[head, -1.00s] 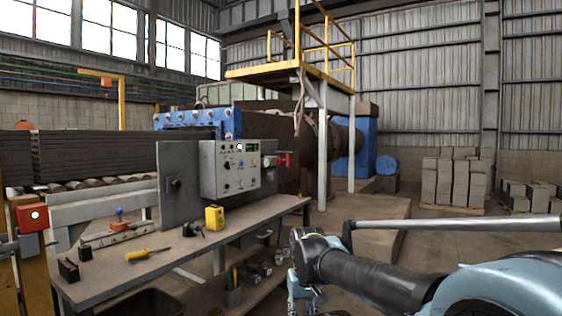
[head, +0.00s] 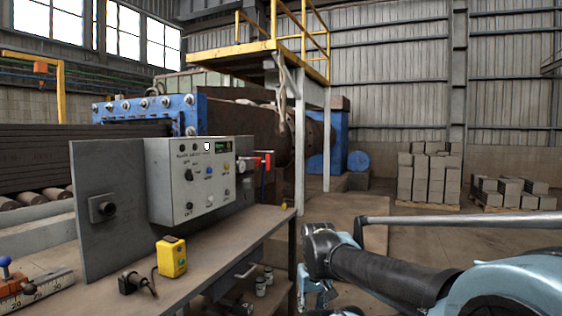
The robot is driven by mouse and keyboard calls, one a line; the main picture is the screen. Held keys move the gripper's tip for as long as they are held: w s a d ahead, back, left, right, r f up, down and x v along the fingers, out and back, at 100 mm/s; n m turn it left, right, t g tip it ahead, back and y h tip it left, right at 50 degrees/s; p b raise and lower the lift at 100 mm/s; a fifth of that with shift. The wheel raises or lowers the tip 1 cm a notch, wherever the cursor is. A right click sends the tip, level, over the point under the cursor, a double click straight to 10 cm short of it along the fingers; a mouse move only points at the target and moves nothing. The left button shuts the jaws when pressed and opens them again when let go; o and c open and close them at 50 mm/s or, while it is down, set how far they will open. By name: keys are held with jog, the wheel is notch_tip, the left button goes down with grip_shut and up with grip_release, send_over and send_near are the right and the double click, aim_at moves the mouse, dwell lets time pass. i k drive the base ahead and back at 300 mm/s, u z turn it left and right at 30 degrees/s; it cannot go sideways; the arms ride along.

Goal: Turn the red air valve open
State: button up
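The red air valve (head: 266,159) is a small red handle at the right end of the grey control box (head: 190,178), above the far end of the workbench. It shows small, and I cannot tell its exact handle angle. My gripper (head: 318,296) is at the lower middle, right of the bench and lower than the valve, well apart from it. It is partly hidden by my own arm and the picture's lower edge, and its fingers are not clear enough to judge.
The workbench (head: 215,240) holds a yellow device (head: 171,256), a black plug-like part (head: 133,283) and a ruler-like tool (head: 33,287). A yellow-railed platform on a post (head: 299,150) stands behind. Brick stacks (head: 430,178) stand at the right, with open floor before them.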

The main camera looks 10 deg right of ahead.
aim_at(267, 163)
jog(key=z, duration=0.2)
jog(key=i, duration=1)
jog(key=z, duration=0.2)
